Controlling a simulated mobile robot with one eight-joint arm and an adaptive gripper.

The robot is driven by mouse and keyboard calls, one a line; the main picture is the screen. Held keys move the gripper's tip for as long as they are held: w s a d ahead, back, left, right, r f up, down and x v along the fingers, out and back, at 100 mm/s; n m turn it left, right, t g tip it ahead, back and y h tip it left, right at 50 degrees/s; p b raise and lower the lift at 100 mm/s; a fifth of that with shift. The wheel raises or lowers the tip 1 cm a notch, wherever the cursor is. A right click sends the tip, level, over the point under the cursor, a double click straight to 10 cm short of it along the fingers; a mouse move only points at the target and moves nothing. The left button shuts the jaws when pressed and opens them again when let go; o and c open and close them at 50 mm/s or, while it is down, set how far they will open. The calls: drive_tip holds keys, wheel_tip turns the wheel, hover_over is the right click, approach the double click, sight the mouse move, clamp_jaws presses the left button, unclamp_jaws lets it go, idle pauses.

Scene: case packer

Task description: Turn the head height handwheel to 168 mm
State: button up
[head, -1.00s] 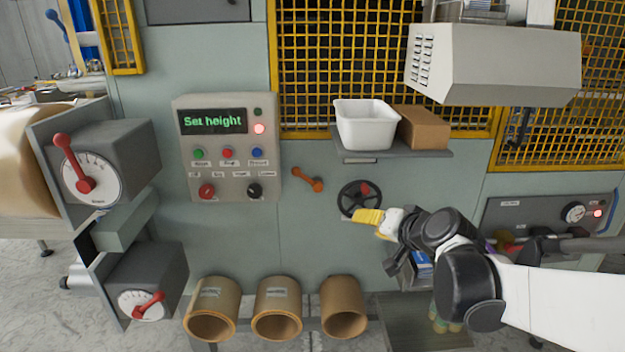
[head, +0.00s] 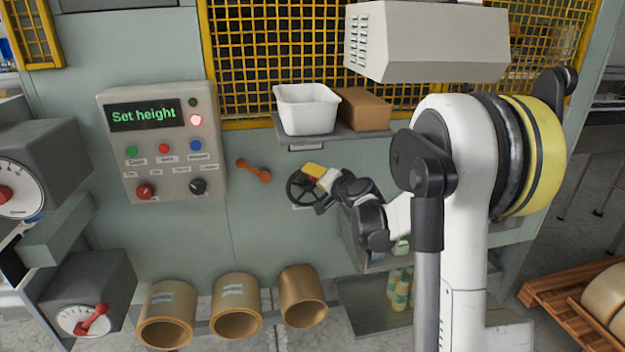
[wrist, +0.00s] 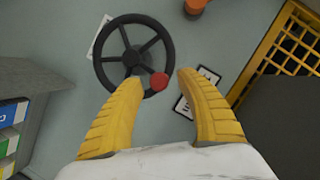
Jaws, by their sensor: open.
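The head height handwheel (head: 303,189) is a black spoked wheel on the grey-green machine front, below the small shelf. In the wrist view the handwheel (wrist: 128,57) shows its spokes, hub and a red knob (wrist: 159,81) on its rim. My gripper (wrist: 160,85) is open, its yellow fingers on either side of the red knob, the left finger close to the rim. I cannot tell whether they touch. In the head view my gripper (head: 316,172) covers the wheel's right side and the knob. The control panel display (head: 143,115) reads "Set height". No height number is readable.
An orange lever (head: 254,171) is left of the wheel. A shelf (head: 310,140) above holds a white bin (head: 306,108) and a brown box (head: 364,108). Several cardboard tubes (head: 236,305) stick out below.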

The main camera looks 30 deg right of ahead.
drive_tip(key=shift+x, duration=0.8)
clamp_jaws()
drive_tip(key=shift+s+d, duration=0.1)
drive_tip(key=d+f+m+t+b, duration=0.1)
drive_tip(key=m+b, duration=0.1)
drive_tip(key=m, duration=0.1)
drive_tip(key=d+f+m+t+y+b, duration=0.1)
drive_tip(key=d+m+b, duration=0.1)
drive_tip(key=m, duration=0.1)
drive_tip(key=s+d+f+m+t+b, duration=0.1)
drive_tip(key=m+b, duration=0.1)
drive_tip(key=m, duration=0.1)
drive_tip(key=shift+s+d+b, duration=0.15)
drive_tip(key=shift+d+b, duration=0.05)
drive_tip(key=shift+b, duration=0.1)
drive_tip(key=shift+t+y, duration=0.3)
